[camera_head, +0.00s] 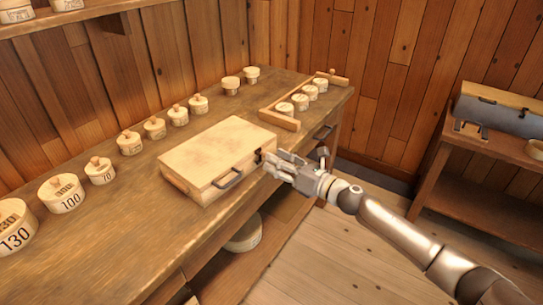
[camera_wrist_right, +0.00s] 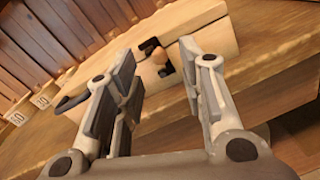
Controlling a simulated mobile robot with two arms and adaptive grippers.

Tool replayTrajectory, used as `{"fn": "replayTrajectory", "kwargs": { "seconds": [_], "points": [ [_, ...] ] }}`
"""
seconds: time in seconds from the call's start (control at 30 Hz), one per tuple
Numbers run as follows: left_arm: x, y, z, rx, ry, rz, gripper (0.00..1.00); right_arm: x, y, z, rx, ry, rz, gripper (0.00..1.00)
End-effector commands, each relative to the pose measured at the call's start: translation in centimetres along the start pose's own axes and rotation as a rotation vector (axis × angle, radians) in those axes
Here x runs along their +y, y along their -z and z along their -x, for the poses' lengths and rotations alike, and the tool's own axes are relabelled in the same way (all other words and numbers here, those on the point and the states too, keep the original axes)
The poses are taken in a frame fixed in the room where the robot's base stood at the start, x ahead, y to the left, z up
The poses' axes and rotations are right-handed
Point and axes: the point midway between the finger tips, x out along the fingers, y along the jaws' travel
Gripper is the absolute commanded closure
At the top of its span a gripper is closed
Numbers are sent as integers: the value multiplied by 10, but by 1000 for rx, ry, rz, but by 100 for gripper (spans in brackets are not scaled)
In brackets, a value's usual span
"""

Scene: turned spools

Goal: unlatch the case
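The case (camera_head: 215,152) is a pale wooden box with a closed lid, lying on the workbench. A dark handle (camera_head: 228,179) is on its front face. A dark latch (camera_head: 258,156) sits near the front right corner; it also shows in the right wrist view (camera_wrist_right: 152,48), between the fingers, with a light tan piece beside it. My right gripper (camera_head: 274,162) is just in front of the latch. In the right wrist view (camera_wrist_right: 165,85) its fingers are spread with nothing between them, and a gap to the case remains. My left gripper is out of view.
Several round lidded boxes (camera_head: 100,171) line the back of the workbench (camera_head: 110,250). A wooden rack (camera_head: 283,121) with small round boxes stands right of the case. A side table (camera_head: 455,165) with a grey object is at the right. The floor (camera_head: 340,240) before the bench is clear.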

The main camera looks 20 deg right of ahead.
Motion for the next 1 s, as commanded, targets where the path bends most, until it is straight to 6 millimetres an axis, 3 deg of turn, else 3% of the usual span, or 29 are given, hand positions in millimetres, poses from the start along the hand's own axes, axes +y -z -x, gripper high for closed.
{"fn": "replayTrajectory", "kwargs": {
  "seconds": [0.2,0.57,0.87,1.0],
  "points": [
    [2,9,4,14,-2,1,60,0,0,-22,0,0,-2,63],
    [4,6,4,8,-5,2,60,0,0,-26,0,0,-1,63],
    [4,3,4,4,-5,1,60,0,0,-26,0,0,-2,100],
    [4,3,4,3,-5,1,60,0,1,-26,1,0,-2,100]
  ]
}}
